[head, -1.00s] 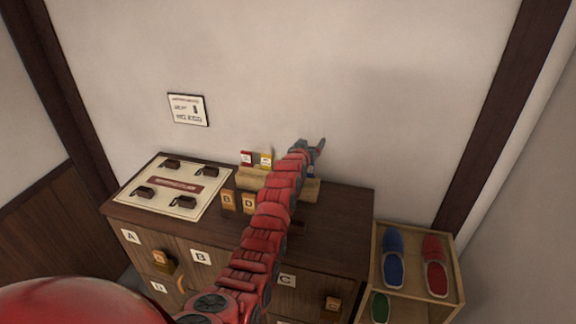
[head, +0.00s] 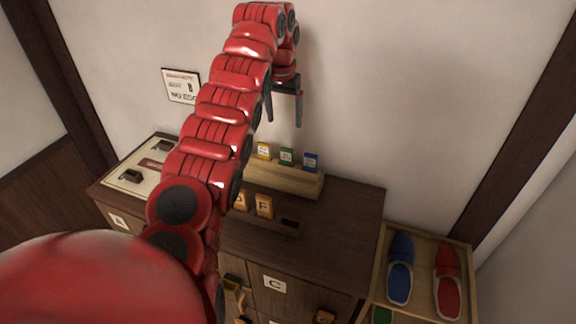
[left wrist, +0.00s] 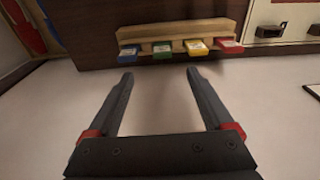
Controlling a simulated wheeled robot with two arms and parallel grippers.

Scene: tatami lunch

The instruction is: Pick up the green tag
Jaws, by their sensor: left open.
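The green tag (head: 287,157) stands in a light wooden rack (head: 285,180) on the dark cabinet top, between a yellow tag (head: 264,151) and a blue tag (head: 310,161). My left gripper (head: 284,121) is open and empty, pointing down above the rack. In the left wrist view, the green tag (left wrist: 162,49) lies beyond the gap between my open fingertips (left wrist: 160,73), apart from them. A red tag (left wrist: 229,45) also sits in the rack; my arm hides it in the head view. My right gripper is not in view.
The wall is close behind the rack. Orange tags (head: 264,205) stand in a dark holder in front of it. A board with dark blocks (head: 131,175) lies at left. A shelf (head: 420,312) with blue and red slippers (head: 448,283) stands at right.

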